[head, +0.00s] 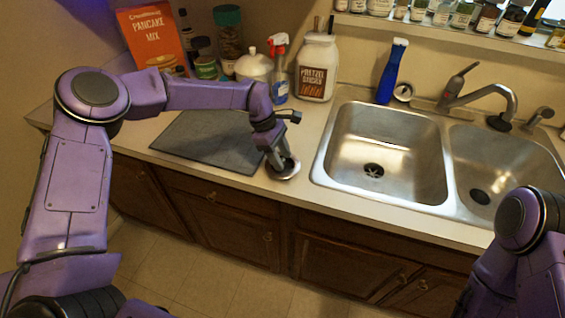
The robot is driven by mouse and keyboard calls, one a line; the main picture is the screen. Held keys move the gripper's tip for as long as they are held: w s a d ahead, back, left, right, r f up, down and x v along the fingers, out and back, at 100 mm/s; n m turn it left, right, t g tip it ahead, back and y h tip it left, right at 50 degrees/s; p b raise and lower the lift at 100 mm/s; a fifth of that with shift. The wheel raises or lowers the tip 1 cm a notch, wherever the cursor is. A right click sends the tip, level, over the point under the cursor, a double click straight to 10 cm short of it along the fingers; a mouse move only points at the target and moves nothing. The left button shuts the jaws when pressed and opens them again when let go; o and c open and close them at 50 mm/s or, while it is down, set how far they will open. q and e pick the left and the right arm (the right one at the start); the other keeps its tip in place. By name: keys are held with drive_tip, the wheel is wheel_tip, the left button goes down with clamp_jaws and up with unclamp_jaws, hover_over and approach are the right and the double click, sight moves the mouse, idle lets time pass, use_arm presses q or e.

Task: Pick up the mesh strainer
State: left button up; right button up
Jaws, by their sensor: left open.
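A small round metal thing (286,174), which looks like the mesh strainer, lies on the counter near its front edge, between the dark mat and the sink. My left gripper (279,163) points down right over it, with its fingers open. The fingers hide part of the round thing, and I cannot tell whether they touch it. My right arm shows at the lower right, but its gripper is out of view.
A dark mat (205,140) lies left of the gripper. A double sink (330,150) is to the right, with a faucet (485,95). Behind stand a pancake mix box (152,40), jars, a white lidded pot (254,67), a spray bottle (279,70), a pretzel jar (317,65) and a blue-handled brush (391,72).

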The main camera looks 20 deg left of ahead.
use_arm(q)
clamp_jaws()
